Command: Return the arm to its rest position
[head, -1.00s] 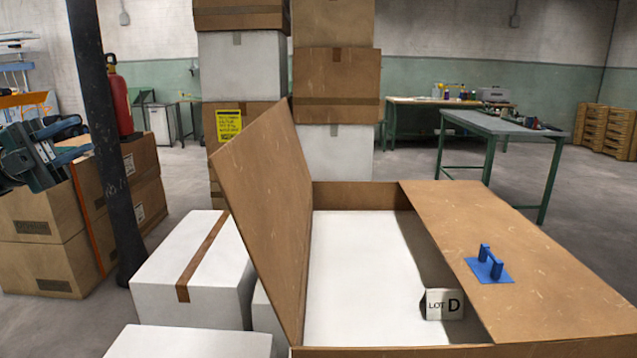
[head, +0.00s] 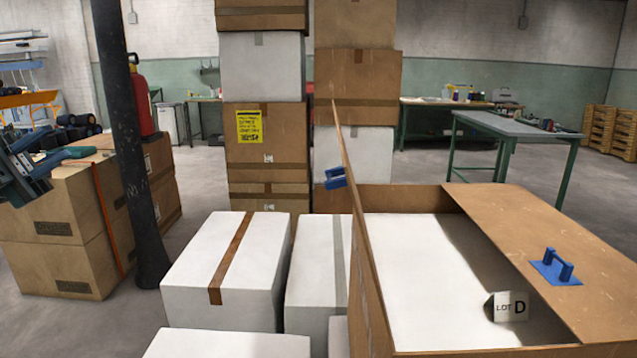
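My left gripper (head: 72,141) shows at the left edge of the head view. My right arm and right gripper are not in view.
An open brown carton (head: 410,197) with a raised left flap (head: 357,235) stands front right. Its right flap (head: 535,215) lies flat with a blue handle (head: 553,267). White boxes (head: 225,262) and a dark pole (head: 125,150) stand left of it.

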